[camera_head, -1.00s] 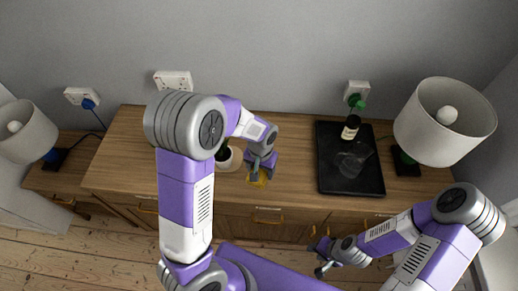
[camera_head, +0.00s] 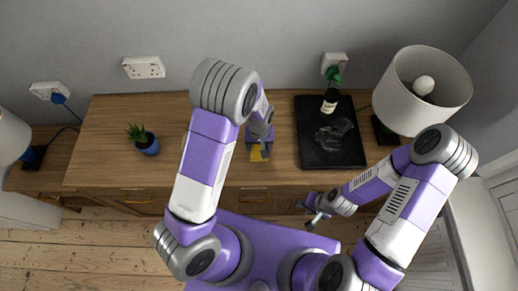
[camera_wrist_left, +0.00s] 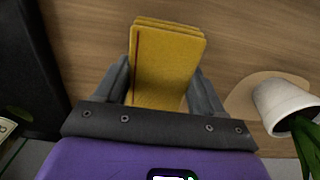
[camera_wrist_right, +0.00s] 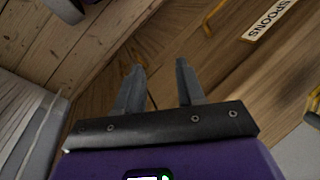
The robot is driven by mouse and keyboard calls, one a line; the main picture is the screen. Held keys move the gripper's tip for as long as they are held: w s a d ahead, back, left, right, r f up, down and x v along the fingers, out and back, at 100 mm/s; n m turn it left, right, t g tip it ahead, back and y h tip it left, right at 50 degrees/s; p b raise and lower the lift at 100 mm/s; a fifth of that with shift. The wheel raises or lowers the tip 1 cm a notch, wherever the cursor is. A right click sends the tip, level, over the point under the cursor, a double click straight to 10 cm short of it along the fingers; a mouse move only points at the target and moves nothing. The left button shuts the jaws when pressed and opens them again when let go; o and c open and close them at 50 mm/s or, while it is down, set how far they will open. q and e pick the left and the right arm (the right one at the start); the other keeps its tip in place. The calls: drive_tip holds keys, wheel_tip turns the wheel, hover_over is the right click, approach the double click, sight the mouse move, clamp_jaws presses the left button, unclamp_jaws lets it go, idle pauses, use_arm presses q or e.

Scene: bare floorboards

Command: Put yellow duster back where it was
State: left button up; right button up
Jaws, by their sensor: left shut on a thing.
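The yellow duster (camera_head: 257,154) is a flat, layered rectangular pad. It is between the fingers of my left gripper (camera_head: 259,147), over the front part of the wooden cabinet top, left of the black tray. In the left wrist view the duster (camera_wrist_left: 167,60) sticks out beyond the fingers, which are shut on it. I cannot tell whether it touches the wood. My right gripper (camera_head: 312,211) is in front of the cabinet, below its top. In the right wrist view (camera_wrist_right: 158,75) it is open and empty.
A lamp (camera_head: 420,95) stands at right, a blue potted plant (camera_head: 147,144) at left. A white pot (camera_wrist_left: 284,103) is near the left gripper. Bare cabinet top (camera_head: 110,115) shows at left.

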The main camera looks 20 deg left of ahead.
sight(259, 146)
use_arm(q)
wheel_tip(259, 146, down, 3)
drive_tip(key=shift+r, duration=0.15)
drive_tip(key=shift+w+f, duration=0.1)
drive_tip(key=shift+f, duration=0.2)
drive_tip(key=shift+f+b, duration=0.15)
drive_tip(key=shift+b, duration=0.2)
drive_tip(key=o, duration=1.2)
